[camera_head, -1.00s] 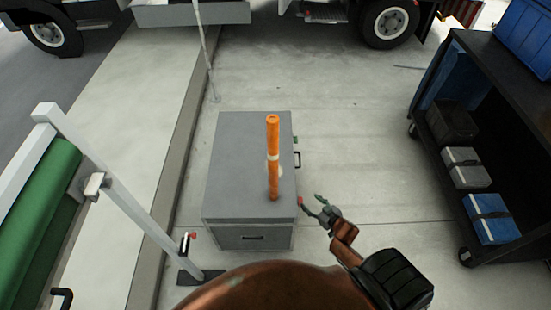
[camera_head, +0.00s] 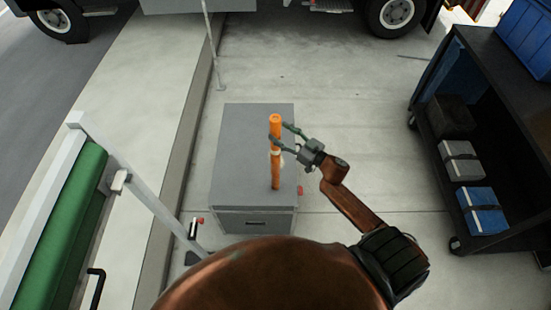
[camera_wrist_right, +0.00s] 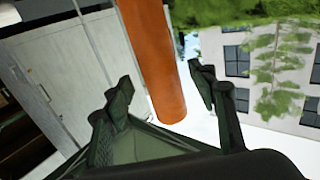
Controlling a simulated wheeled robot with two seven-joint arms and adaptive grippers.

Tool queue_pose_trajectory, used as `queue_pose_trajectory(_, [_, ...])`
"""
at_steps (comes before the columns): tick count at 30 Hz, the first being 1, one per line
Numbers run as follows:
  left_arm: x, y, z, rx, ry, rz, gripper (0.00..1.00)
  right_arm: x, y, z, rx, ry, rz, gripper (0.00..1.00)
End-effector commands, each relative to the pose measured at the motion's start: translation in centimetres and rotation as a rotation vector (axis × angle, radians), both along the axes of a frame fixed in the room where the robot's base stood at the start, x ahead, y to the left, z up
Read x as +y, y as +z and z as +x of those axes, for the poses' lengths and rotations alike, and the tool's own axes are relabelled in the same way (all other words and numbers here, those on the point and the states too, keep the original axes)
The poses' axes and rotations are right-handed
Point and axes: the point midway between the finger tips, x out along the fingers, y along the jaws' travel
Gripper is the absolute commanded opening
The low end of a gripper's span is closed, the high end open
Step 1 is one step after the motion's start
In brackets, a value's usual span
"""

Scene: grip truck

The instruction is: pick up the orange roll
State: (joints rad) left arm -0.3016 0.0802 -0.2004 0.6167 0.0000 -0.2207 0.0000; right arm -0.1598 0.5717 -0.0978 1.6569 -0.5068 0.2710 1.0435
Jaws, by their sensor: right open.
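The orange roll (camera_head: 275,172) stands upright on the top of a grey cabinet (camera_head: 235,150), with a pale band around its middle. My right gripper (camera_head: 280,131) is open at the roll's upper half, reaching in from the right. One finger crosses in front of the roll and the other ends at its right edge. In the right wrist view the roll (camera_wrist_right: 155,55) shows between the two spread fingertips (camera_wrist_right: 160,88); whether they touch it I cannot tell. My left gripper is not in view.
A black shelf cart (camera_head: 470,130) with boxes and a blue bin (camera_head: 525,35) stands at the right. A white-framed rail with a green roll (camera_head: 60,235) is at the left. A truck (camera_head: 390,12) is at the back. Open floor lies between cabinet and cart.

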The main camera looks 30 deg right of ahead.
Motion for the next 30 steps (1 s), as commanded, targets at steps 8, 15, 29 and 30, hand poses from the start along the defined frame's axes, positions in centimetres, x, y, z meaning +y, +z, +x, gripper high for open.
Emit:
queue_pose_trajectory(8, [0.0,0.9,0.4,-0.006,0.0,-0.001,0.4,1.0,-0.1,2.8,0.0,0.0,0.0,0.52])
queue_pose_trajectory(15, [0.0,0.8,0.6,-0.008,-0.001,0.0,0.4,1.0,-0.2,2.8,0.0,0.0,0.0,0.51])
queue_pose_trajectory(29, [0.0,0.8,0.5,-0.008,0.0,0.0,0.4,1.0,-0.2,2.8,0.0,0.0,0.0,0.19])
queue_pose_trajectory(30, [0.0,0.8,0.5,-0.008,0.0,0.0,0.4,1.0,-0.2,2.8,0.0,0.0,0.0,0.17])
